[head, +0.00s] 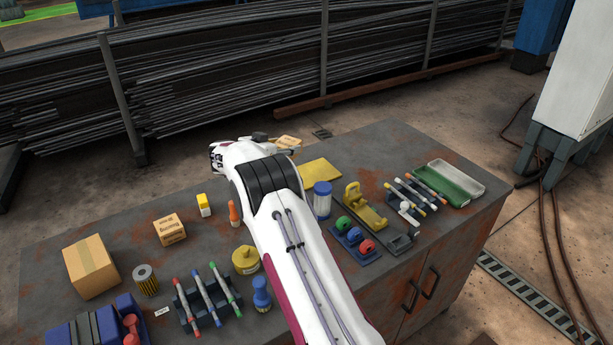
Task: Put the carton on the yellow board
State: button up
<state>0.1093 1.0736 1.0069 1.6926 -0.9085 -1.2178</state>
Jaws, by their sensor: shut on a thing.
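My gripper (261,138) is at the far edge of the table, mostly hidden behind my own white arm. A small tan piece with a dark mark (289,142) shows just right of it; it looks like part of the carton, with the rest hidden. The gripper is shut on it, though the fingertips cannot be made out. The yellow board (320,171) lies flat on the table, a little right of and nearer than the gripper, partly behind my arm. Its visible part is bare.
A large cardboard box (91,266) and a smaller printed box (170,230) stand at left. A blue-lidded jar (322,198), yellow holder (362,207) and green tray (455,184) stand right of my arm. Marker racks (208,300) and small bottles crowd the near side.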

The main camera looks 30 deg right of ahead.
jog(key=shift+s+d+f+m+g+h, duration=0.15)
jog(key=shift+s+d+m+g+h, duration=0.15)
jog(key=shift+s+d+m+g, duration=0.1)
jog(key=shift+w+f, duration=0.1)
jog(key=shift+f, duration=3)
jog(key=shift+f, duration=1.9)
jog(key=shift+f, duration=0.15)
jog(key=o, duration=1.3)
jog(key=shift+a, duration=0.1)
